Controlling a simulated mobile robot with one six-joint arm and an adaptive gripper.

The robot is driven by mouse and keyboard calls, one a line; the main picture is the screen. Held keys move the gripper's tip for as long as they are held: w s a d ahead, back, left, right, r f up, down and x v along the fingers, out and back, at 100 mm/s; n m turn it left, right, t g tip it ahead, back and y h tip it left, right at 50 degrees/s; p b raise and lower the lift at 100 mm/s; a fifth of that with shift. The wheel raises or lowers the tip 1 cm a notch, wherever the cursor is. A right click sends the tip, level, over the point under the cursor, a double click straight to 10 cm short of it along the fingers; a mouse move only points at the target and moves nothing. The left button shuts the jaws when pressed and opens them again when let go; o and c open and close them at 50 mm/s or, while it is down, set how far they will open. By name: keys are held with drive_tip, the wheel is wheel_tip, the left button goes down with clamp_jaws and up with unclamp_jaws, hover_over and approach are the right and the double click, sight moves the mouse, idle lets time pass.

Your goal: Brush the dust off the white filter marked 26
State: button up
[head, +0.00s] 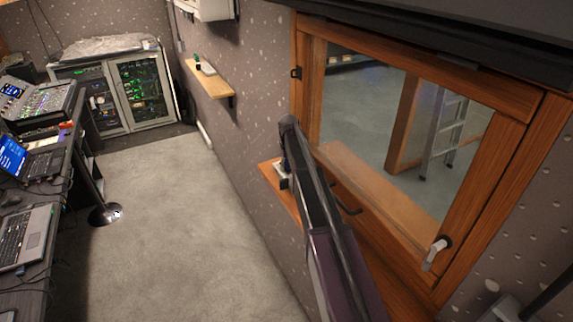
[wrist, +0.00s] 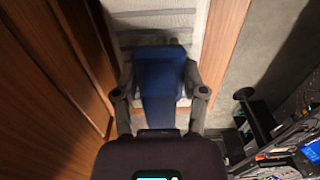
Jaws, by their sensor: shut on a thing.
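My gripper (wrist: 161,82) is shut on a blue block-like thing (wrist: 160,62), which sits between both fingers in the wrist view. Whether it is a brush I cannot tell. Just beyond it is a pale white surface with grey streaks (wrist: 185,20), between wood on both sides. It may be the filter, but I can read no 26 on it. Whether the blue thing touches it is unclear. In the head view my arm hides most of the gripper, at a wooden ledge (head: 269,174) under the window. A small whitish thing (head: 283,168) shows there.
A wood-framed window (head: 380,120) with a handle (head: 435,252) stands close right of my arm. A small shelf (head: 211,82) is further along the wall. A desk with laptops (head: 28,238) lines the left.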

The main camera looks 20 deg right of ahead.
drive_tip(key=shift+s, duration=0.35)
drive_tip(key=shift+d, duration=0.1)
drive_tip(key=shift+s+d, duration=0.2)
drive_tip(key=shift+s, duration=0.65)
drive_tip(key=shift+s+d, duration=0.15)
drive_tip(key=shift+s, duration=0.65)
drive_tip(key=shift+s, duration=0.1)
drive_tip(key=shift+s+d, duration=0.2)
drive_tip(key=shift+s, duration=0.6)
drive_tip(key=shift+s+d, duration=0.2)
drive_tip(key=shift+s, duration=0.6)
drive_tip(key=shift+s, duration=0.1)
drive_tip(key=shift+s+d, duration=0.2)
drive_tip(key=shift+s, duration=0.65)
drive_tip(key=shift+s+d, duration=0.15)
drive_tip(key=shift+s, duration=0.65)
drive_tip(key=shift+s+d, duration=0.2)
drive_tip(key=shift+s, duration=0.6)
drive_tip(key=shift+s+d, duration=0.15)
drive_tip(key=shift+s, duration=0.65)
